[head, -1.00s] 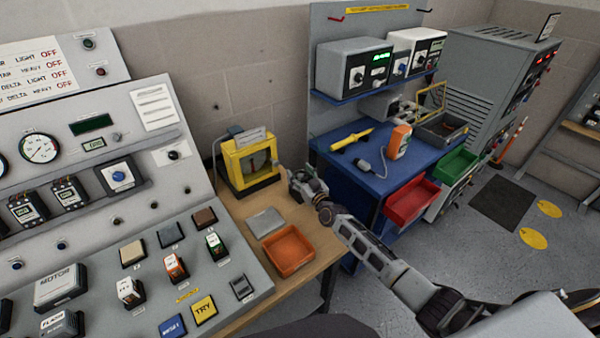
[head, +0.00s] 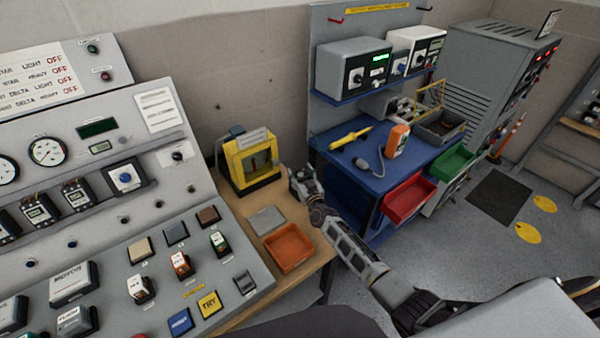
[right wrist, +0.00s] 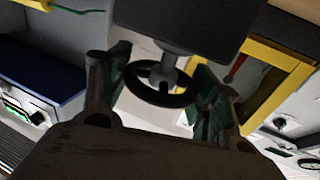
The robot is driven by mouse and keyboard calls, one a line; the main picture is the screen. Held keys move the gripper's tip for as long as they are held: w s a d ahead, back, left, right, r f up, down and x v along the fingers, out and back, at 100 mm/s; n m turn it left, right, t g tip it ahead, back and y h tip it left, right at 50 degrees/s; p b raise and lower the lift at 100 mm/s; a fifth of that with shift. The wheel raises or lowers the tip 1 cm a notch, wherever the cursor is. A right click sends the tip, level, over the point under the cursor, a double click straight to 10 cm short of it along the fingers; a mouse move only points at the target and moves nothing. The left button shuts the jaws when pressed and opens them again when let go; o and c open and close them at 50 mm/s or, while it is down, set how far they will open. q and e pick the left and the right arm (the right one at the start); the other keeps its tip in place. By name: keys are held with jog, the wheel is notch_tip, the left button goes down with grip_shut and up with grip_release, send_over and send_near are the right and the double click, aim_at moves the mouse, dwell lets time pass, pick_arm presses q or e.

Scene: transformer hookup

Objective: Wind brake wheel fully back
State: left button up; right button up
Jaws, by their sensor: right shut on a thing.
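The brake wheel (right wrist: 158,84) is a small black spoked handwheel on a grey shaft, in the middle of the right wrist view. My right gripper (right wrist: 160,90) has its fingers on either side of the wheel rim and is shut on it. In the head view my right gripper (head: 299,180) is at the right side of the yellow-framed brake unit (head: 234,163), on the wooden bench. The wheel cannot be made out in the head view. My left gripper is not in view.
An orange tray (head: 288,247) and a grey plate (head: 266,220) lie on the bench in front of the unit. The sloped control panel (head: 115,215) stands at left. A blue table (head: 345,165) with a red bin (head: 408,198) stands at right.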

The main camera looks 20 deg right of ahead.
jog(key=shift+d+r, duration=0.15)
jog(key=shift+r, duration=0.05)
jog(key=o, duration=1)
jog(key=shift+s, duration=0.1)
jog(key=shift+f, duration=0.15)
jog(key=shift+s+f, duration=0.1)
jog(key=shift+s, duration=0.05)
jog(key=shift+s, duration=0.95)
jog(key=shift+s+d, duration=0.2)
jog(key=shift+s, duration=2.25)
jog(key=shift+s+d, duration=0.2)
jog(key=shift+s, duration=2.25)
